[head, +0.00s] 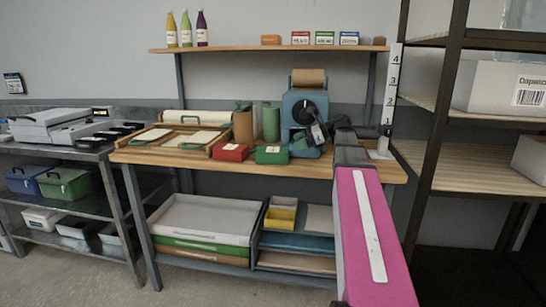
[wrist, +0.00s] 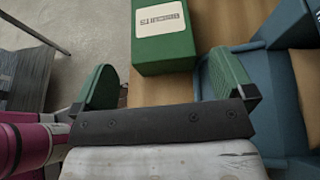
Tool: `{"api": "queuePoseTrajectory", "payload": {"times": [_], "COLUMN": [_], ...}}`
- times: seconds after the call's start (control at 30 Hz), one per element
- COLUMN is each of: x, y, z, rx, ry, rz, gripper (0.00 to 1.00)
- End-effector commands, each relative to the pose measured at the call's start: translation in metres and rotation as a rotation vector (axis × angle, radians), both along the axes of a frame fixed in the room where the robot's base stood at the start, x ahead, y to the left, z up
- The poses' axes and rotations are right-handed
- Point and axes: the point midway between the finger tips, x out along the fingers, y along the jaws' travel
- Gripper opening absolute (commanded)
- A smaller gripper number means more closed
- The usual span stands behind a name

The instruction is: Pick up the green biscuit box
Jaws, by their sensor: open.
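The green biscuit box (head: 271,156) sits on the wooden bench near its front edge, right of a red box (head: 230,152). In the wrist view the green box (wrist: 163,45) shows a pale label reading BISCUITS, upside down. My gripper (wrist: 163,72) is open, with one green finger pad on each side of the picture and nothing between them. The box lies ahead of the fingers, roughly in line with the gap, and looks apart from them.
A blue machine (head: 305,105) with a roll on top stands close to the right of the box; it also shows in the wrist view (wrist: 285,85). Green and brown cylinders stand behind. A wooden tray (head: 160,146) lies left. A shelf (head: 260,49) holds bottles and small boxes above.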

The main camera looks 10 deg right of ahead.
Motion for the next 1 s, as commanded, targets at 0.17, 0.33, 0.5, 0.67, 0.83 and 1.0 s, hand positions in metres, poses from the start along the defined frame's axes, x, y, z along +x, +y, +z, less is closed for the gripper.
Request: {"api": "queuePoseTrajectory", "payload": {"times": [0.17,0.33,0.5,0.67,0.83,1.0], "x": [0.005,0.007,0.010,0.015,0.017,0.017], "y": [0.023,0.032,0.048,0.068,0.073,0.073], "z": [-0.010,-0.014,-0.024,-0.033,-0.035,-0.035], "rx": [0.000,0.000,0.001,0.001,0.000,0.000], "ry": [0.000,-0.001,-0.001,-0.001,-0.001,-0.001], "rz": [0.001,0.001,0.001,0.001,0.000,0.000], "gripper": [1.00,1.00,1.00,1.00,1.00,0.84]}}
